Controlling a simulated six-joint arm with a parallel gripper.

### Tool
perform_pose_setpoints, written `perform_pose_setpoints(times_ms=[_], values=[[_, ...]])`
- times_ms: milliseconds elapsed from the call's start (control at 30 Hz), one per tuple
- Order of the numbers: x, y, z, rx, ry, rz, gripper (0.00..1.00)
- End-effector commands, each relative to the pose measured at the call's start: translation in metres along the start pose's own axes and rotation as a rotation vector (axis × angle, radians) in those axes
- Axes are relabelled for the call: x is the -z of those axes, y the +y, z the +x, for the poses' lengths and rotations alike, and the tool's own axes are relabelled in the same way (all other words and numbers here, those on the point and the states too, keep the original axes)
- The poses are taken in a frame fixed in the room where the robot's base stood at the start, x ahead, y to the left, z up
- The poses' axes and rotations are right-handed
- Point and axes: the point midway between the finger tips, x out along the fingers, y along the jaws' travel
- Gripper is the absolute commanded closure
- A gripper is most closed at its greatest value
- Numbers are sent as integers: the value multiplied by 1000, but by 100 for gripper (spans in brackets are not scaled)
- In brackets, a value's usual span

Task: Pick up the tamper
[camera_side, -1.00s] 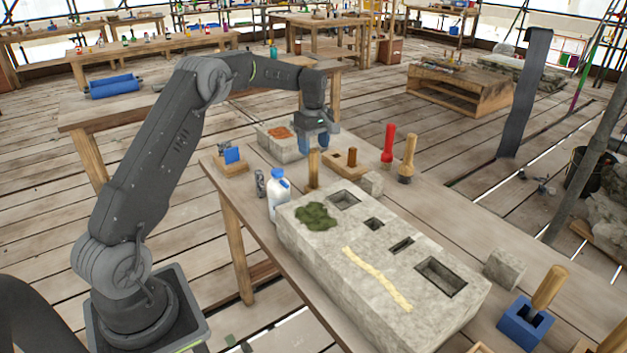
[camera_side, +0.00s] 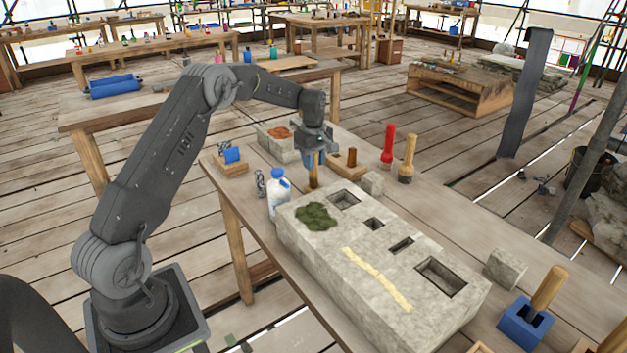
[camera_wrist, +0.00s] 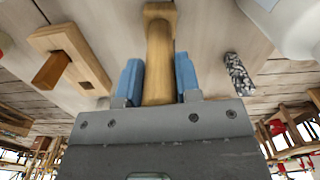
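An upright wooden tool with a round handle (camera_side: 313,179), which I take to be the tamper, stands behind the far left end of the large stone block (camera_side: 345,255). My gripper (camera_side: 313,160) is directly above it, with blue fingers pointing down at its top. In the wrist view the handle (camera_wrist: 159,65) lies between the two blue fingers (camera_wrist: 158,82), one on each side. The fingers look open around it, with very little space. The tool's foot is partly hidden behind the block in the side view.
A white bottle with a blue cap (camera_side: 279,190) stands close left of the tool. A wooden block with a peg (camera_side: 350,160), a small stone (camera_side: 373,182), a red-handled tool (camera_side: 388,146) and a wooden-handled tool (camera_side: 407,158) stand to the right. The stone block has several recesses.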

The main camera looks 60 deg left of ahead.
Motion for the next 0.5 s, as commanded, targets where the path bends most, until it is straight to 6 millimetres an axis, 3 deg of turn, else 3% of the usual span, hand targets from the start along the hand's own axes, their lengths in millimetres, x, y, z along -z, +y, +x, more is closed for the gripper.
perform_pose_setpoints(times_ms=[267, 500], values=[[0, 0, -1, -2, 1, 0, 97], [0, 0, -2, -2, 1, 0, 97]])
